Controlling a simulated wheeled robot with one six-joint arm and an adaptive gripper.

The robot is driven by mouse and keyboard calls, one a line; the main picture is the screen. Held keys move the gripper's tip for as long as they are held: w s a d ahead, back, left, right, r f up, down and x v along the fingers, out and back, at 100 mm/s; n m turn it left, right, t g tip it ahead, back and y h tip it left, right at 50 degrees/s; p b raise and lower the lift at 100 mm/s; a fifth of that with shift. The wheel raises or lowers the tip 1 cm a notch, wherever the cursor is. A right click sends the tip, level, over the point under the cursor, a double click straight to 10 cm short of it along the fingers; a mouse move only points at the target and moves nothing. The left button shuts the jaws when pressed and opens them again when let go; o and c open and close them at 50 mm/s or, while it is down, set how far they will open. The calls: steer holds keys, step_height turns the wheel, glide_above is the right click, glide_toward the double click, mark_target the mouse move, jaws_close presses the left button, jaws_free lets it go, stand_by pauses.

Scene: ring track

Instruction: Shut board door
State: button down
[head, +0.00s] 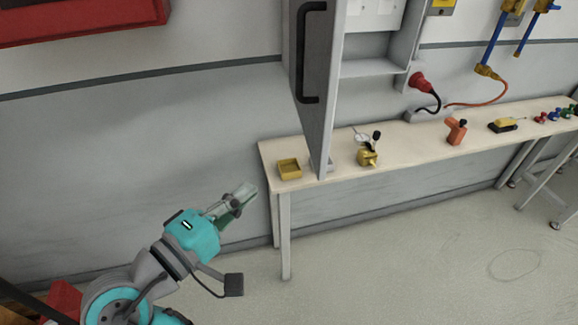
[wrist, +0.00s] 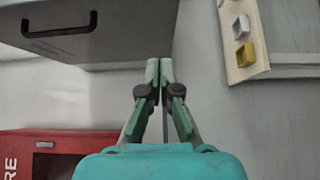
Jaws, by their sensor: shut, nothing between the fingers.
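The board door (head: 318,100) is a grey panel standing open, swung out from the wall cabinet (head: 375,68) toward me. Its dark handle (head: 313,50) is a long bar on the door's left face. In the wrist view, the door (wrist: 130,35) fills the upper left, with its handle (wrist: 60,24) near the top left. My gripper (head: 248,190) is shut and empty, left of the bench and below and left of the door in the head view. In the wrist view, the fingertips (wrist: 159,66) are together near the door's lower edge; I cannot tell whether they touch.
A bench (head: 400,150) runs along the wall, carrying a yellow tray (head: 289,169), a yellow tool (head: 368,157) and an orange tool (head: 456,130). A red plug (head: 418,82) sits right of the cabinet. A red box (head: 80,18) hangs upper left.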

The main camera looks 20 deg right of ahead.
glide_toward(313, 151)
steer(key=w, duration=0.4)
steer(key=d, duration=0.3)
steer(key=shift+s+d+r, duration=0.1)
steer(key=shift+s+d, duration=0.1)
steer(key=shift+d, duration=0.7)
